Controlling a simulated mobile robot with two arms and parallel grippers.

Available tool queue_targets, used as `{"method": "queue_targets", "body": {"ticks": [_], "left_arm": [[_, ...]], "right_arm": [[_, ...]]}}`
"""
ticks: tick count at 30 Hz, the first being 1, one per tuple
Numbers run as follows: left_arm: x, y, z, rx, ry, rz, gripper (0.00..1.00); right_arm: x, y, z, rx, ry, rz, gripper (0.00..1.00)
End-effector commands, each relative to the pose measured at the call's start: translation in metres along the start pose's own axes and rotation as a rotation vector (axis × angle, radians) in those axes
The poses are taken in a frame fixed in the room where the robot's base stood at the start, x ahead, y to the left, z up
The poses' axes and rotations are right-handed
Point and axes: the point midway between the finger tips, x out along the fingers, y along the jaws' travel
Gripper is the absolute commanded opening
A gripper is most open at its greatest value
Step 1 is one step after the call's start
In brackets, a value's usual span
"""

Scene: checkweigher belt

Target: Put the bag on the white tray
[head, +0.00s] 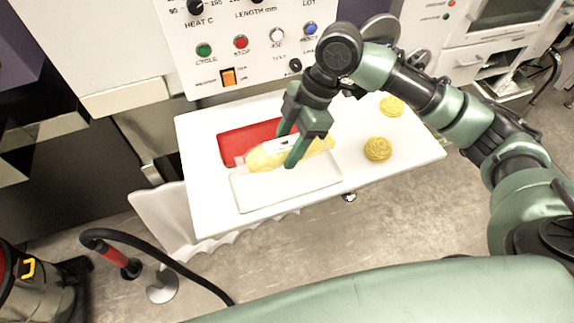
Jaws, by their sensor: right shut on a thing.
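The bag (262,157) is a clear pack with yellow contents and a white label. It shows in the head view at the middle of the white table. My right gripper (286,150) is shut on the bag around its middle, with one finger on each side. The white tray (288,191) lies at the near side of the table, and the bag overlaps its far edge in the picture. I cannot tell whether the bag touches the tray. My left gripper is not in view.
A red tray (232,141) lies just behind the bag, partly hidden. A control panel (245,50) stands behind.

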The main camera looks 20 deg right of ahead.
Motion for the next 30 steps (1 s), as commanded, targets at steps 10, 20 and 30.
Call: {"method": "queue_targets", "body": {"ticks": [10,20,30], "left_arm": [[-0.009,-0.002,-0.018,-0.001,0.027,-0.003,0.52],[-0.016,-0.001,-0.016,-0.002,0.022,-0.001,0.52],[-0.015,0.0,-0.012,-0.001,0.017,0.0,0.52]], "right_arm": [[0.045,0.0,0.018,0.002,0.001,0.002,0.0],[0.082,0.0,0.033,0.002,0.001,0.001,0.0],[0.085,0.0,0.035,0.001,-0.001,0.002,0.71]]}}
